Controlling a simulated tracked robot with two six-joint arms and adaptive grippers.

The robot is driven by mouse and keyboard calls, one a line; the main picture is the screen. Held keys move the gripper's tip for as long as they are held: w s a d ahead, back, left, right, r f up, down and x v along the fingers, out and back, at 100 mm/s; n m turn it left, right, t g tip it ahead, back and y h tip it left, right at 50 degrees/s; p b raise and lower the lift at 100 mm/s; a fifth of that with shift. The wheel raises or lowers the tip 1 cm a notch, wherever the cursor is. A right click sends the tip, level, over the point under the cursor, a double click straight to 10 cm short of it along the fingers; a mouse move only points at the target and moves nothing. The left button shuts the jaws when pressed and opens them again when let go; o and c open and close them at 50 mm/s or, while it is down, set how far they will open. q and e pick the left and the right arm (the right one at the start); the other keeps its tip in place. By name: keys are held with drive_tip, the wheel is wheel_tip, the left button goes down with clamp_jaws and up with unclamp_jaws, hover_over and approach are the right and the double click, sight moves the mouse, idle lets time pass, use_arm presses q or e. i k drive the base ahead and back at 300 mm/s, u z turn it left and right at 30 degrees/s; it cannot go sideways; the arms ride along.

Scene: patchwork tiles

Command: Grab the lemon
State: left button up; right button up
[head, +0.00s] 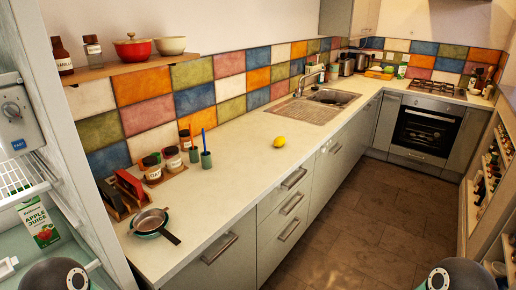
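A small yellow lemon (279,142) lies on the pale countertop (240,150), near its front edge and to the left of the sink. Nothing touches it. At the bottom left and bottom right corners, dark rounded parts of my own arms show. Neither of my grippers can be seen in the head view, and nothing is seen near the lemon.
Green cups (206,159) with brushes and several jars (172,159) stand left of the lemon. A strainer (150,221) lies at the counter's near end. The sink (332,97) is beyond the lemon. An open fridge with a juice carton (40,227) is at left.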

sight(280, 141)
drive_tip(key=z, duration=0.2)
drive_tip(key=i, duration=0.75)
drive_tip(key=u, duration=0.25)
drive_tip(key=k, duration=0.85)
drive_tip(key=z, duration=0.1)
drive_tip(key=i, duration=0.9)
drive_tip(key=z, duration=0.85)
